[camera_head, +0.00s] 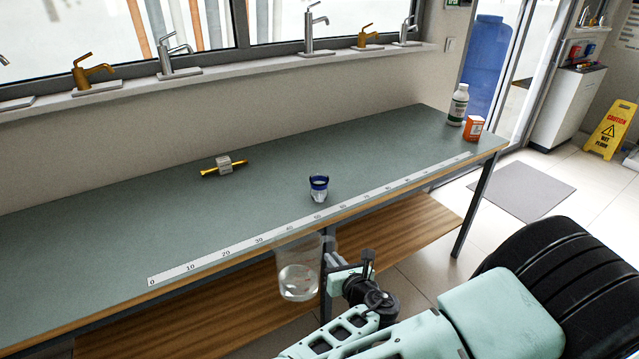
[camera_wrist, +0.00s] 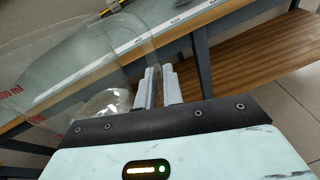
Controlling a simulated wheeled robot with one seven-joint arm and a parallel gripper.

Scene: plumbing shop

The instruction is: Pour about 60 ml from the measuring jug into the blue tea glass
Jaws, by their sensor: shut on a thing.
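The measuring jug (camera_head: 299,280) is clear, with a little clear liquid low inside it. My gripper (camera_head: 335,264) is shut on the jug at its right side and holds it in the air at the bench's front edge, close to upright. In the wrist view the jug (camera_wrist: 75,75) fills the left side, with red markings on its wall, and my gripper's two grey fingers (camera_wrist: 158,88) are close together at it. The blue tea glass (camera_head: 318,189), with a blue rim and paler lower part, stands upright on the bench, beyond and above the jug in the picture. The two are apart.
A ruler strip (camera_head: 310,220) runs along the front of the grey-green bench (camera_head: 110,235). A yellow-and-grey item (camera_head: 223,166) lies left of the glass. The bench around the glass is clear.

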